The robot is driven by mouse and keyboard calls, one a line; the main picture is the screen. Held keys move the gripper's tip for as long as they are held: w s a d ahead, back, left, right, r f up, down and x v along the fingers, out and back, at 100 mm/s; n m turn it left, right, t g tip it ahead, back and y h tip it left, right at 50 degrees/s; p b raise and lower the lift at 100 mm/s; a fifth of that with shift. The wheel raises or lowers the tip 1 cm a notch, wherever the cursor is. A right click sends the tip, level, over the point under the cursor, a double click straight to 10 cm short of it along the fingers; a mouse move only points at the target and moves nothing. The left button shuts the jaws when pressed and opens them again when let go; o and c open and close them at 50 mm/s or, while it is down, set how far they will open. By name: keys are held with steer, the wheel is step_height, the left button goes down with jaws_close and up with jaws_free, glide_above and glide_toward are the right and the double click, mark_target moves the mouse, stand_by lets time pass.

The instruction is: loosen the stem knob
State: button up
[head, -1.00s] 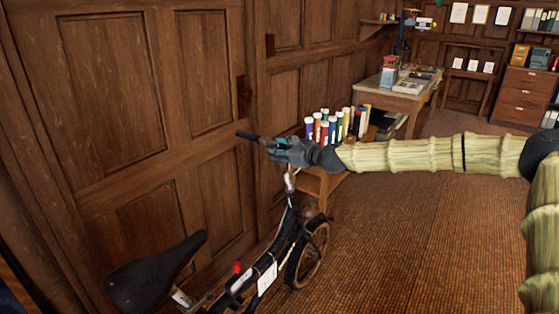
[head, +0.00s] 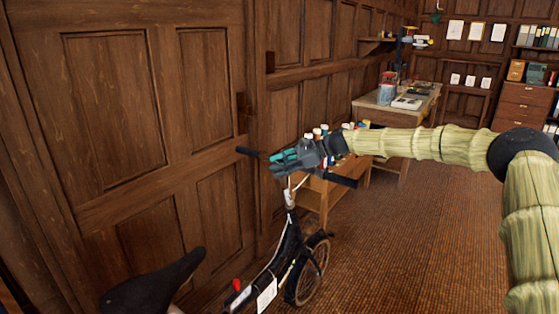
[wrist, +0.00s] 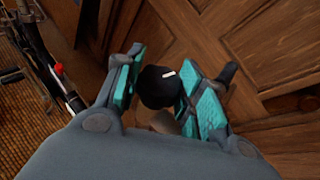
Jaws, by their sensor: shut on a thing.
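A folding bicycle (head: 283,240) stands by the panelled wall in the head view. The stem knob (wrist: 157,86) is a black round cap with a white mark, seen from above in the wrist view. My gripper (wrist: 162,88) has its teal pads on either side of the knob and is shut on it. In the head view my gripper (head: 286,159) is at the top of the stem, between the left grip (head: 247,152) and the right grip (head: 341,180) of the handlebar. It hides the knob there.
The saddle (head: 155,283) is at the lower left, and a red knob (head: 237,285) shows low on the frame. A low wooden stand (head: 318,200) is behind the bicycle, and a desk (head: 425,108) stands farther back. The brown floor (head: 400,250) at right is clear.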

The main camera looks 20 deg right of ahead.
steer(key=n+g+p, duration=0.1)
steer(key=g+p, duration=0.1)
steer(key=n+g+p, duration=0.1)
steer(key=n+g, duration=0.1)
steer(key=shift+w+r+p, duration=0.2)
steer(key=shift+r+p, duration=0.15)
steer(key=shift+p, duration=0.05)
steer(key=shift+n+g+h+p, duration=0.5)
steer(key=shift+n+g+p, duration=0.75)
steer(key=shift+g, duration=0.85)
steer(key=shift+f+n, duration=0.1)
steer(key=shift+n, duration=0.25)
steer(key=o, duration=1)
steer(key=shift+f+g, duration=0.15)
steer(key=shift+g, duration=0.15)
steer(key=shift+v, duration=3.8)
